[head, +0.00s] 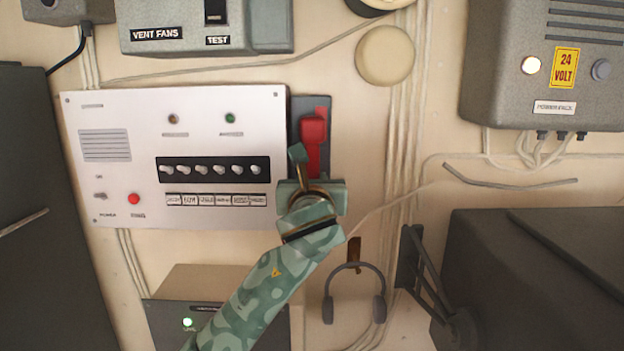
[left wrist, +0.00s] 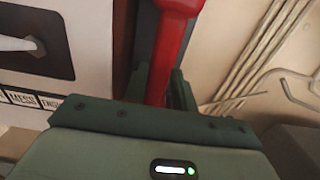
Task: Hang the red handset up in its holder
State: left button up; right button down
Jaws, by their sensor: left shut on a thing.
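The red handset (head: 313,135) is upright in front of the dark grey holder (head: 296,112) on the right side of the white intercom panel. My left gripper (head: 306,180) is shut on the handset's lower part. In the left wrist view the red handset (left wrist: 168,52) rises between the two fingers of my left gripper (left wrist: 160,88). A red part also shows at the holder's top right, behind the handset. Whether the handset rests in the holder or is just in front of it, I cannot tell. The handset's lower end is hidden by the gripper. My right gripper is not in view.
The white panel (head: 130,115) with switches is left of the holder. A round cream fitting (head: 385,55) and cables are to the right. A headset (head: 354,295) hangs below right. A grey power pack (head: 545,85) and a dark box (head: 540,280) are further right.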

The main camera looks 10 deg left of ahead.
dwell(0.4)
pick_arm(q)
jog(key=o, duration=1)
jog(key=shift+s, duration=0.1)
jog(key=s+d+b, duration=0.1)
jog(key=s, duration=0.4)
jog(key=s+d+b, duration=0.1)
jog(key=s, duration=0.4)
jog(key=s+d+b, duration=0.1)
jog(key=s+b, duration=0.1)
jog(key=s, duration=0.3)
jog(key=shift+s+d+f, duration=0.1)
jog(key=shift+s, duration=0.3)
